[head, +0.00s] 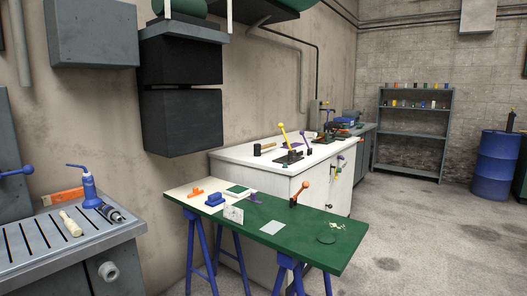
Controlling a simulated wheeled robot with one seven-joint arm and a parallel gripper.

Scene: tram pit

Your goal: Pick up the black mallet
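A small mallet with a black head (257,149) and a brownish handle lies on the white cabinet top (232,158), near its left end by the wall. It is small in the head view, and nothing touches it that I can see. My gripper is not in view.
A green-topped trestle table (330,255) stands in front of the white cabinet, with small coloured items on it. Lever tools, including a yellow-handled one (282,136), stand right of the mallet. A grey slotted bench (40,262) is at left. Floor at right is clear.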

